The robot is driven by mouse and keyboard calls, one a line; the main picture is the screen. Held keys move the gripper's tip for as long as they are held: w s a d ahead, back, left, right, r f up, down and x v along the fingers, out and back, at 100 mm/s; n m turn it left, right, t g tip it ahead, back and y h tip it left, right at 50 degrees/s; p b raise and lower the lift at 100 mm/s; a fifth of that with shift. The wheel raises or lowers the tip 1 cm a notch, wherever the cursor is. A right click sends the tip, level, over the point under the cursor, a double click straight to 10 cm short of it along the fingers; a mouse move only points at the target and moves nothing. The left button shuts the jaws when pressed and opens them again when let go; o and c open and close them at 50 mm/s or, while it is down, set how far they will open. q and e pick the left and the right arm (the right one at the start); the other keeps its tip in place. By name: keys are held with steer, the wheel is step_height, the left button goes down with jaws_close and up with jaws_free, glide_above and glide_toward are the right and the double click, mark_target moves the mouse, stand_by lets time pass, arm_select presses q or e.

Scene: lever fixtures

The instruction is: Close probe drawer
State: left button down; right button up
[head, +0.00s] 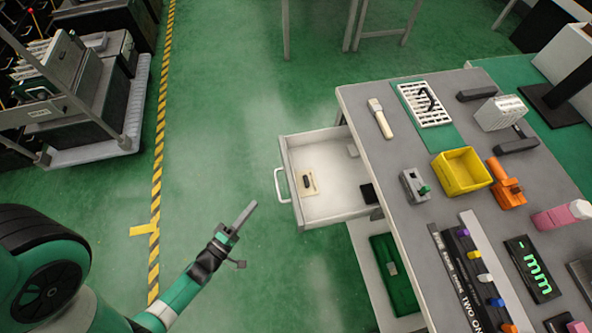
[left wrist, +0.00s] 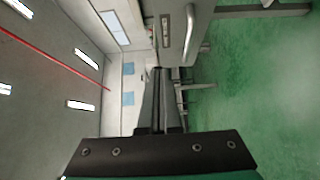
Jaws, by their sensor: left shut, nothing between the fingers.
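The probe drawer (head: 335,195) is pulled out from the left side of the grey workbench (head: 362,100). Its white front carries a bow handle (head: 281,186) facing left. Inside are a small beige piece with a dark item (head: 309,183) and a black block (head: 369,193). My left gripper (head: 250,208) is shut and empty, over the green floor just left of the drawer's front and apart from the handle. In the left wrist view the shut fingers (left wrist: 157,76) point towards the drawer front (left wrist: 172,50), with its handle (left wrist: 190,34) beside it. My right gripper is not in view.
The bench top holds a yellow bin (head: 461,172), an orange clamp-like tool (head: 506,184), a white rack (head: 425,104) and several other items. A green case (head: 393,273) lies on a lower shelf. A loaded cart (head: 80,90) stands far left. The floor left of the drawer is clear.

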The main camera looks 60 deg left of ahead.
arm_select(q)
steer(key=shift+y, duration=0.3)
steer(key=shift+w+d+b+x, duration=0.1)
steer(key=shift+d+b+x, duration=0.25)
steer(key=shift+x, duration=1.75)
steer(key=shift+w+d+b+x, duration=0.15)
steer(key=shift+b+x, duration=0.35)
steer(key=shift+x, duration=1.55)
steer(key=shift+w+d+b+x, duration=0.1)
steer(key=shift+d+b+x, duration=0.25)
steer(key=shift+x, duration=1.75)
steer(key=shift+a, duration=0.1)
